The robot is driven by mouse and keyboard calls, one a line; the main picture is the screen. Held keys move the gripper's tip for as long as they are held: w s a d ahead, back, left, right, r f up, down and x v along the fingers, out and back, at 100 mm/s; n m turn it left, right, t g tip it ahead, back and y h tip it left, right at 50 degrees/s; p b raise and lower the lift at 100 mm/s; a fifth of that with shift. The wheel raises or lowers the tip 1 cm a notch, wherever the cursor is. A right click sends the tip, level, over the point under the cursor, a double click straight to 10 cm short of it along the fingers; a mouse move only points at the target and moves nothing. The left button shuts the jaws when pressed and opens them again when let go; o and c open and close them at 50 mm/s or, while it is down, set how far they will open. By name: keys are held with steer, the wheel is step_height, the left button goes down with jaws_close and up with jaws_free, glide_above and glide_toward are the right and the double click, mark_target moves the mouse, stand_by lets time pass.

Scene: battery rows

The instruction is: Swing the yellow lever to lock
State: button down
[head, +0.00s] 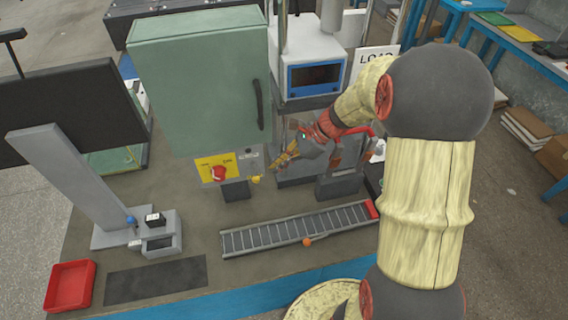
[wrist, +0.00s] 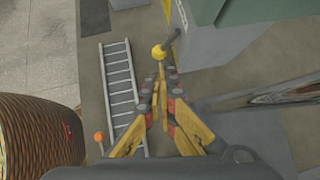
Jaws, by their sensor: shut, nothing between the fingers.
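The yellow lever shows as a small yellow ball knob (head: 257,180) at the lower right corner of the green cabinet's control panel. In the wrist view the yellow knob (wrist: 158,52) lies just beyond my fingertips, at the end of a short dark grey rod. My gripper (head: 277,164), with orange and yellow fingers, is to the right of the knob and slightly above it in the head view. In the wrist view my gripper (wrist: 160,82) has its fingertips together and holds nothing. A narrow gap seems to separate tips and knob; contact cannot be told.
The green cabinet (head: 199,85) has a yellow panel with a red knob (head: 218,173) left of the lever. A grey machine with a blue-framed display (head: 315,75) stands behind my gripper. A roller conveyor (head: 297,228) lies in front.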

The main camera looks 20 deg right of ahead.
mark_target(254, 180)
steer(key=b+x, duration=0.1)
steer(key=x, duration=0.4)
steer(key=shift+a+f+y, duration=0.2)
steer(key=shift+f+y, duration=0.1)
steer(key=shift+y, duration=0.4)
stand_by(0.4)
steer(key=shift+w+a+f+p, duration=0.1)
steer(key=shift+a+f+p, duration=0.05)
steer(key=shift+a+p, duration=0.2)
steer(key=shift+w+a+f+p, duration=0.15)
steer(key=shift+a+f+p, duration=0.05)
steer(key=shift+a+p, duration=0.6)
steer(key=shift+w+a+f+p, duration=0.15)
steer(key=shift+a+p, duration=0.45)
steer(key=shift+p, duration=0.3)
steer(key=shift+w+a+f+p, duration=0.15)
steer(key=shift+a+f+p, duration=0.05)
steer(key=shift+a+p, duration=0.6)
steer(key=shift+r, duration=0.1)
stand_by(0.4)
